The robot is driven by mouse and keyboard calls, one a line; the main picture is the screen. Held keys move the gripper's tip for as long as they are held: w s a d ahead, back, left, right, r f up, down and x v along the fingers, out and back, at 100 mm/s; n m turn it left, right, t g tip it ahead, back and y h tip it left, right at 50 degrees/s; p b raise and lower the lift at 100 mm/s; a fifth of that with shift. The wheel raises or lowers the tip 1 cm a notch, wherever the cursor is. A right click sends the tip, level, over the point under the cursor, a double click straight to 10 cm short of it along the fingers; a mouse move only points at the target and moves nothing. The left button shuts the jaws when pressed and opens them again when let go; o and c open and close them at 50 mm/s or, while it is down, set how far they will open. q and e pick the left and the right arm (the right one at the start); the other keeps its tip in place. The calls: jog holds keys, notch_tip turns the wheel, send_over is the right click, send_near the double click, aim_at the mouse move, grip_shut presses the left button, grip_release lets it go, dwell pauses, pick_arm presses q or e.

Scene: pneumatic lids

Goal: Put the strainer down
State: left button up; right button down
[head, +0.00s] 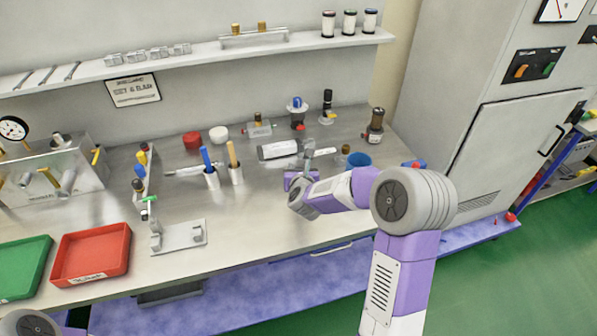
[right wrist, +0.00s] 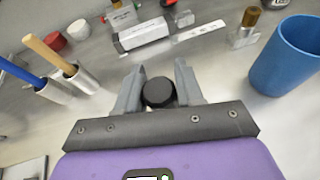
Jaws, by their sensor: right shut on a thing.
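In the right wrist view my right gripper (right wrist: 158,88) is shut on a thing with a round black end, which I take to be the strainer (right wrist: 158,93). Only its black end shows there, between the two grey fingers; the rest is hidden below. In the head view I cannot make it out clearly behind the wrist. Whether it touches the bench I cannot tell. My left gripper is out of view.
A brass-topped fitting (right wrist: 243,28) stands beyond. Two holders with blue and tan handles (head: 236,173) stand further left. A red tray (head: 91,283) is at front left.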

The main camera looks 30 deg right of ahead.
jog(key=shift+f, duration=0.35)
jog(key=c, duration=0.7)
grip_release()
jog(key=shift+r, duration=0.1)
jog(key=shift+r, duration=0.15)
jog(key=v, duration=1.2)
